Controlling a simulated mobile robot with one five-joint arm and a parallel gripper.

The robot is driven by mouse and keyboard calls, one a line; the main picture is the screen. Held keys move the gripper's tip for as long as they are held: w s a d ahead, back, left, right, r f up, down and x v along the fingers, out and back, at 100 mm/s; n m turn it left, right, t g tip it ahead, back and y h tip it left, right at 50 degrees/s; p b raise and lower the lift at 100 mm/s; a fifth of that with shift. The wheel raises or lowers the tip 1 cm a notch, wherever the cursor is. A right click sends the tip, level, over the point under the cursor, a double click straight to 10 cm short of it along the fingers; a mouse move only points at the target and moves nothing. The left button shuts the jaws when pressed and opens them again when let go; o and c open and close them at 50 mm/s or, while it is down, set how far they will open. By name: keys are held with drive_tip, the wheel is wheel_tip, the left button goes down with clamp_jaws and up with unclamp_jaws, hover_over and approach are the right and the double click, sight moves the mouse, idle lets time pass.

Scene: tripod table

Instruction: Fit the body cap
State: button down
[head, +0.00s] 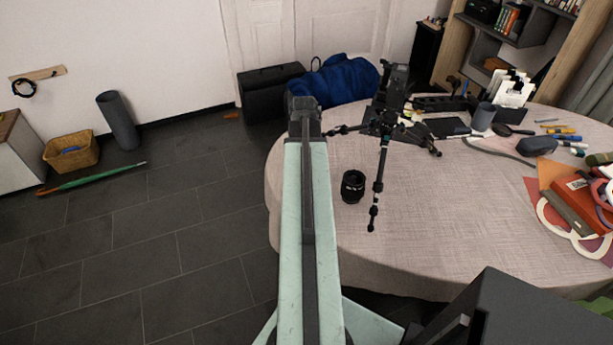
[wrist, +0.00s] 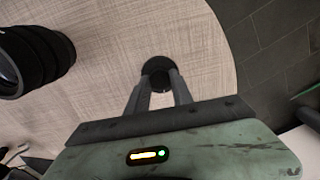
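A small black round cap (wrist: 158,68) shows in the wrist view on the pale cloth, near the table's rounded edge. My gripper (wrist: 161,82) points down at it, with its two grey fingers apart and their tips overlapping the cap's near part. I see no clear grip, and the exact gap between tips and cap is hard to judge. In the head view my gripper (head: 304,105) is over the table's left edge and hides the cap. A black tripod (head: 381,150) stands on the table with a black camera-like body (head: 394,88) on top.
A black lens (head: 353,186) stands on the table (head: 320,232) left of a tripod leg; it also shows in the wrist view (wrist: 35,58). A blue cloth bundle (head: 343,80) and black case (head: 270,88) lie behind. The table's front is clear.

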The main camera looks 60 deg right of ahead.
drive_tip(key=shift+r, duration=0.15)
wheel_tip(320, 180, up, 6)
drive_tip(key=p, duration=0.6)
drive_tip(key=shift+w, duration=0.15)
